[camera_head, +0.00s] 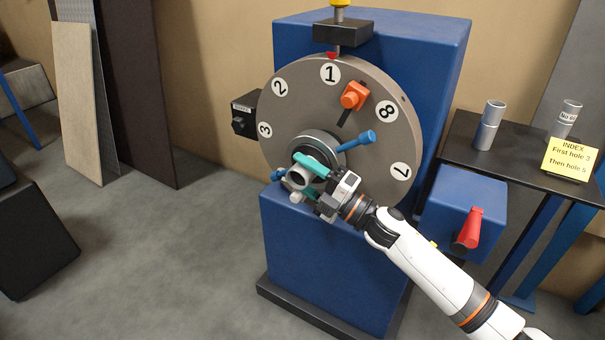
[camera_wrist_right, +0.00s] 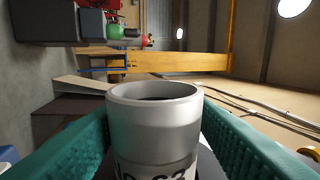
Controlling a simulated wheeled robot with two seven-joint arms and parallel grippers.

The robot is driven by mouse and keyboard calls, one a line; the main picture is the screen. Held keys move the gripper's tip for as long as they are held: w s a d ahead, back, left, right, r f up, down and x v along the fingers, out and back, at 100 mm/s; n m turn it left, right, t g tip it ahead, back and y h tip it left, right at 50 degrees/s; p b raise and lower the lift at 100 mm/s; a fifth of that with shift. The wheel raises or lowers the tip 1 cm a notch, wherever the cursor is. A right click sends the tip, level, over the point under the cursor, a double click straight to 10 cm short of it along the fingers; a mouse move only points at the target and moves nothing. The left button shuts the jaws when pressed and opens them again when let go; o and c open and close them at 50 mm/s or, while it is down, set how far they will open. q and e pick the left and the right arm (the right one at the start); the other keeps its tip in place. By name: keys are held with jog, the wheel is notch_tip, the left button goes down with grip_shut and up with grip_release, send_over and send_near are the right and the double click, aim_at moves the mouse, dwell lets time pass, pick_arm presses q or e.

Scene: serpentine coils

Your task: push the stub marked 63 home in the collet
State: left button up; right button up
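The stub (camera_head: 296,178) is a short grey metal tube, its open end facing out in front of the collet (camera_head: 318,141) at the centre of the round grey dial plate. In the right wrist view the stub (camera_wrist_right: 155,123) shows close up, with a partly cut-off marking that appears to read 63. My right gripper (camera_head: 307,170) has its teal fingers on both sides of the stub and appears shut on it. The fingers and the tube hide how deep the stub sits in the collet. My left gripper is not in view.
The numbered dial plate (camera_head: 285,110) carries an orange block (camera_head: 354,95) and stands on a blue machine (camera_head: 310,260). Blue handles (camera_head: 355,141) stick out around the collet. At right are a red lever (camera_head: 470,228), a dark table (camera_head: 461,150) with two tubes (camera_head: 489,125), and a yellow note (camera_head: 570,158).

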jog(key=o, duration=0.4)
jog(key=shift+c, duration=0.2)
jog(key=shift+f, duration=0.1)
jog(key=shift+s, duration=0.1)
